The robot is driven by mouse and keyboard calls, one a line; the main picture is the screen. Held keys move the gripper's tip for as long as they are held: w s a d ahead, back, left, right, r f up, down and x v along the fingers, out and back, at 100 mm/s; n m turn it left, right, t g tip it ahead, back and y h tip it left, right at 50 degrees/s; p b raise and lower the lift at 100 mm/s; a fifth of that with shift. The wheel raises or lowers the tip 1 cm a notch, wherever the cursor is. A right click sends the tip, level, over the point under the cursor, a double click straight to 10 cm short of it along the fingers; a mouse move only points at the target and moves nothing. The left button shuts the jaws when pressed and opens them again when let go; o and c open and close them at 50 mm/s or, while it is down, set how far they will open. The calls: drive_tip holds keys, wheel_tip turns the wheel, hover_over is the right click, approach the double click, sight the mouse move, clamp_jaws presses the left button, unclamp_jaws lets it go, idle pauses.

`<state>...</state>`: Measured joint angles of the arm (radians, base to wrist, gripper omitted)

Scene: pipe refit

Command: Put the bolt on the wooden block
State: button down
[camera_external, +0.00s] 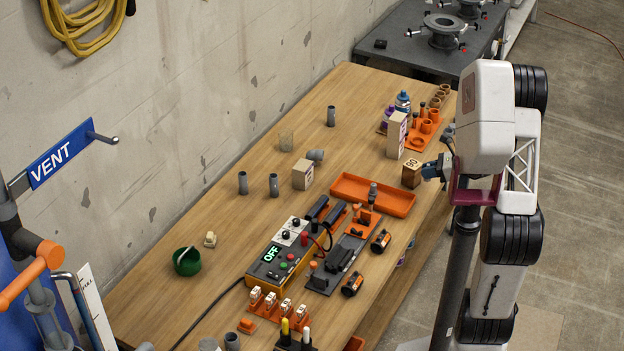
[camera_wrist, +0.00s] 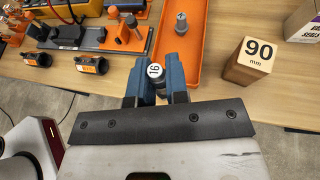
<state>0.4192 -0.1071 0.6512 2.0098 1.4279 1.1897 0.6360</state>
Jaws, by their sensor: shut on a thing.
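The wooden block (camera_wrist: 250,62) is a brown cube marked "90 mm" on its pale top. In the wrist view it stands right of my gripper (camera_wrist: 156,80), apart from it; in the external view the block (camera_external: 411,173) is just left of the gripper (camera_external: 432,171). My gripper's blue fingers are shut on a small piece with a round white top marked "16" (camera_wrist: 155,71), apparently the bolt. Its lower part is hidden. Another grey bolt-like piece (camera_wrist: 181,22) stands upright in the orange tray (camera_wrist: 205,60).
The orange tray (camera_external: 350,186) lies left of the block. A tall pale box (camera_external: 397,134) stands just behind the block. An orange holder with cups (camera_external: 424,127) is farther back. A control box marked "OFF" (camera_external: 277,252) is nearer.

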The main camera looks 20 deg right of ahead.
drive_tip(key=shift+w+d, duration=0.1)
idle(0.4)
hover_over(413, 164)
drive_tip(key=shift+w+d+f, duration=0.1)
drive_tip(key=shift+f, duration=0.65)
drive_tip(key=shift+f, duration=1.7)
drive_tip(key=shift+f, duration=0.15)
drive_tip(key=c, duration=1.1)
unclamp_jaws()
